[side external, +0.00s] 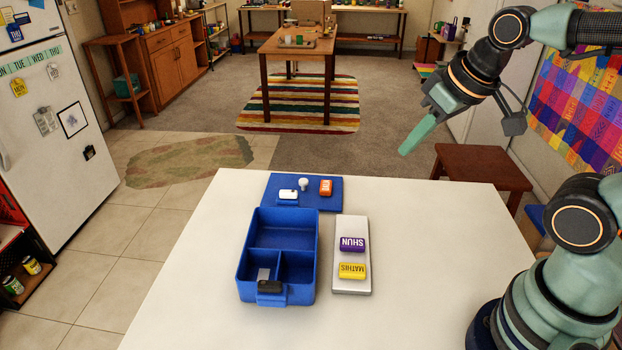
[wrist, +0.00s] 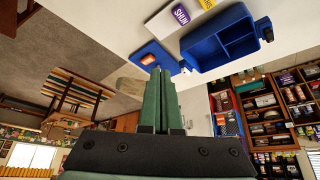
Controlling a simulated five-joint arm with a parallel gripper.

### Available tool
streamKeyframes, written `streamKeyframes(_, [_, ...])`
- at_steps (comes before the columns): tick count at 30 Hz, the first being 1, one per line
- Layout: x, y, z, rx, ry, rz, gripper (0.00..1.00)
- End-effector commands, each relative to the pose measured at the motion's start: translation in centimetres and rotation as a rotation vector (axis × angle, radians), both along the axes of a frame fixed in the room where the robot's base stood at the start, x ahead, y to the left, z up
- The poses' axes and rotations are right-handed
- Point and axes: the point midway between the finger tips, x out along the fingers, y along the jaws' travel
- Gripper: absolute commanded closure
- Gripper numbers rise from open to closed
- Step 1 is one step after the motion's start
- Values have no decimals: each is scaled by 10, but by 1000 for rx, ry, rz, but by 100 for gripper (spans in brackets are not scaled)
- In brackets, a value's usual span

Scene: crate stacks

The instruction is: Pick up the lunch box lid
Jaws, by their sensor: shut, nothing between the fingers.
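The lunch box lid (side external: 268,203) is a flat blue panel lying on the white table behind the lunch box. A white piece (side external: 288,194), a small white knob-like item (side external: 303,184) and an orange labelled block (side external: 326,187) rest on it. The blue lunch box (side external: 242,262) stands open with several compartments; a dark item with a grey part is at its front. My gripper (side external: 416,138) is shut and empty, raised above the table's back right, well apart from the lid. In the wrist view my gripper's fingers (wrist: 159,75) partly hide the lid (wrist: 150,50).
Right of the lunch box, a silver-white slab (side external: 352,284) carries a purple SHUN block (side external: 352,244) and a yellow MATHIS block (side external: 352,271). The right part of the white table (side external: 430,240) is clear. A brown stool (side external: 480,165) stands behind it.

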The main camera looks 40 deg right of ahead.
Motion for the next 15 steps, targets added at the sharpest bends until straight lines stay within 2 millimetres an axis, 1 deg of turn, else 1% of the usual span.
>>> streamKeyframes(1, [0, 0, 0, 0, 0, 0, 100])
streamKeyframes(2, [0, 0, 0, 0, 0, 0, 88])
streamKeyframes(3, [0, 0, 0, 0, 0, 0, 73])
streamKeyframes(5, [0, 0, 0, 0, 0, 0, 50])
streamKeyframes(6, [0, 0, 0, 0, 0, 0, 36])
streamKeyframes(15, [0, 0, 0, 0, 0, 1, 36])
